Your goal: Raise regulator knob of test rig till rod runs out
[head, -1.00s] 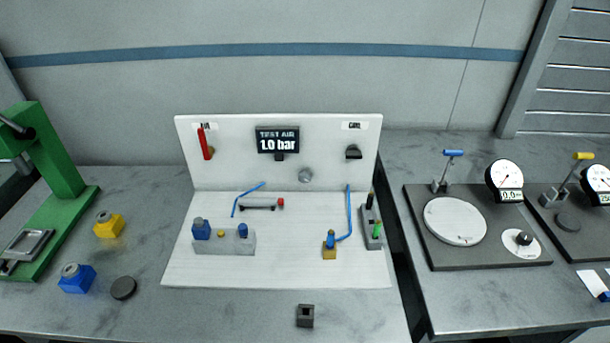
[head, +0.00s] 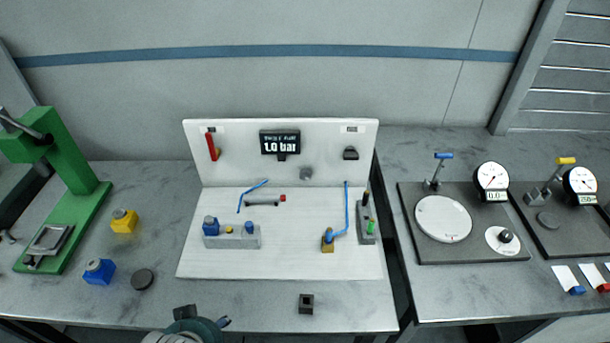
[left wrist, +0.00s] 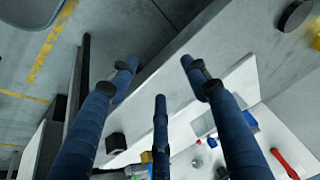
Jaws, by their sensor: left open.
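The test rig (head: 200,265) is a white base with an upright panel. Its display (head: 280,143) reads 1.0 bar. A grey round knob (head: 306,173) sits below the display and a dark knob (head: 350,153) to its right; I cannot tell for sure which is the regulator knob. A small cylinder (head: 263,200) with a red tip (head: 283,198) lies on the base; I cannot make out how far its rod is out. My left gripper (head: 204,322) is at the bottom edge, in front of the rig, touching nothing. In the left wrist view its blue fingers (left wrist: 160,75) are spread and empty.
A red lever (head: 212,147) is on the panel's left. A blue block (head: 99,271), a yellow block (head: 124,220) and a green press (head: 70,185) stand left. A dark square socket (head: 306,304) sits in front. Gauge stands (head: 470,250) are on the right table, across a gap.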

